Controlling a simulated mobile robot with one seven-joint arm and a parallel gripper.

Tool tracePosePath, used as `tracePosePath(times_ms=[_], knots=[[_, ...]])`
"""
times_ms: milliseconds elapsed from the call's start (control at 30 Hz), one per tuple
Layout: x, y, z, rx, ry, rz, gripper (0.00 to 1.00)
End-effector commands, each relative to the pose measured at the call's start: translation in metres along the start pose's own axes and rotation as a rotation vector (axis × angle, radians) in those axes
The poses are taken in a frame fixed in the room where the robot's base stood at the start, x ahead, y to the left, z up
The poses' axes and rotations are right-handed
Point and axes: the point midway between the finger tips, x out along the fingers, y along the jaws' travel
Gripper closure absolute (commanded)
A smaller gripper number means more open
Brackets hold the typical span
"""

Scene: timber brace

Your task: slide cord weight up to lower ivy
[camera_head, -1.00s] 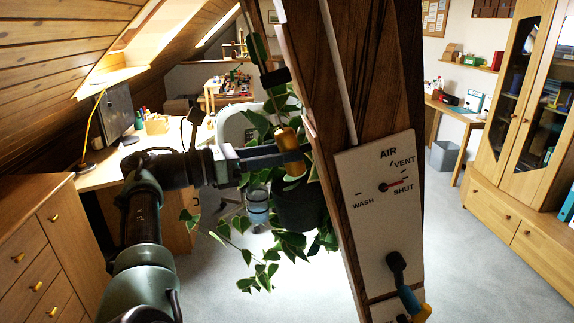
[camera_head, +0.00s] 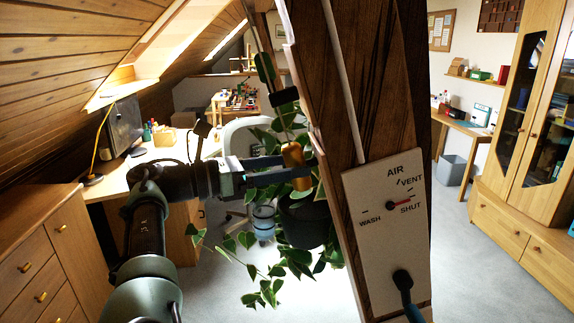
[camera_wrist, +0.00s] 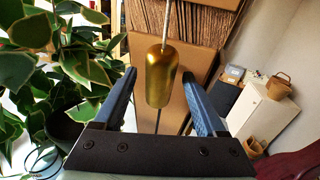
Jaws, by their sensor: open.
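The cord weight (camera_head: 291,154) is a gold cylinder hanging on a thin pale cord beside the dark timber brace. It also hangs upright in the wrist view (camera_wrist: 162,78). My gripper (camera_head: 292,171) is open at the weight's height. In the wrist view, its two blue fingers (camera_wrist: 165,104) stand on either side of the weight with gaps showing. In the head view, a finger hides the weight's middle. The ivy (camera_head: 262,272) trails from a dark pot (camera_head: 304,222) behind and below the gripper. Its leaves (camera_wrist: 38,60) fill the left of the wrist view.
The timber brace (camera_head: 385,90) stands close to the right of the weight. It bears a white panel (camera_head: 378,240) marked AIR, with a pointer near SHUT and a lever (camera_head: 403,282). A black clip (camera_head: 284,97) sits above the weight. A desk stands behind my arm.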

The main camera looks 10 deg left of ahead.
Motion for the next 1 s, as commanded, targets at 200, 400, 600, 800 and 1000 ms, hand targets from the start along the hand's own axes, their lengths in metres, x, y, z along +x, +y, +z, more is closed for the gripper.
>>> tracePosePath(times_ms=[200,400,600,800,1000], knots=[[-0.032,0.001,-0.002,0.001,-0.001,0.006,0.27],[-0.062,0.001,-0.001,0.0,-0.003,0.003,0.27],[-0.074,0.0,0.001,0.002,-0.002,0.002,0.27],[-0.074,0.0,0.001,0.001,-0.001,0.002,0.27],[-0.074,0.0,0.001,0.001,-0.001,0.002,0.27]])
